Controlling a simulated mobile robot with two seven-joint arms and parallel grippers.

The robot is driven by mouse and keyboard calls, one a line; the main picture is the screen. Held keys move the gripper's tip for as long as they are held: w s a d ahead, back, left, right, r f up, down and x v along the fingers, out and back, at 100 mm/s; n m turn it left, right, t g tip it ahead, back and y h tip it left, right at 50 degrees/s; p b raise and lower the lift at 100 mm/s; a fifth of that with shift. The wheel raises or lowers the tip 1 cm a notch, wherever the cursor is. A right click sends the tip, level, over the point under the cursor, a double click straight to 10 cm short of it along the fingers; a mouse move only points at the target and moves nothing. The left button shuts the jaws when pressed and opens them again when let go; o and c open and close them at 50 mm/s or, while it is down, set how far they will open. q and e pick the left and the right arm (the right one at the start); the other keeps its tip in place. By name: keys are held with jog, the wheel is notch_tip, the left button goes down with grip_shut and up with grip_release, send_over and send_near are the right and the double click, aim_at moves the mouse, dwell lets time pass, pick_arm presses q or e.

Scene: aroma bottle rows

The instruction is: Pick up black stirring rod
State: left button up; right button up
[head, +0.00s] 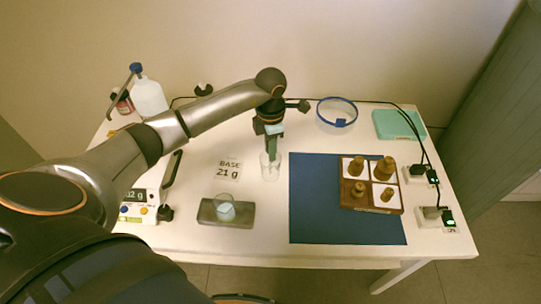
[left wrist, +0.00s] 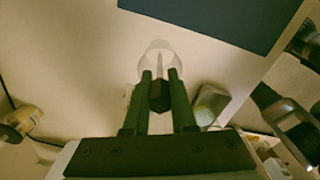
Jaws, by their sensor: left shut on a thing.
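My left gripper (head: 271,150) points down over a clear glass (head: 270,170) near the middle of the table. In the left wrist view its two fingers (left wrist: 160,82) are closed around a small black piece (left wrist: 160,97), which looks like the top of the black stirring rod. A thin pale line reaches beyond the fingertips inside the clear glass (left wrist: 157,50), perhaps the rod's shaft. The rod cannot be made out in the head view, where the gripper hides it. My right gripper is not in view.
Right of the glass lies a dark blue mat (head: 310,215) with a wooden tray (head: 370,209) of brown bottles. A dark pad (head: 208,211) bears a small cup (head: 226,209). A clear blue-rimmed container (head: 337,112) stands behind. Power adapters (head: 437,215) sit at the right edge.

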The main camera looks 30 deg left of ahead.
pick_arm(q)
jog(key=shift+r, duration=0.1)
grip_shut()
notch_tip(320, 180, up, 10)
jog(key=shift+f+b, duration=0.1)
jog(key=shift+b, duration=0.3)
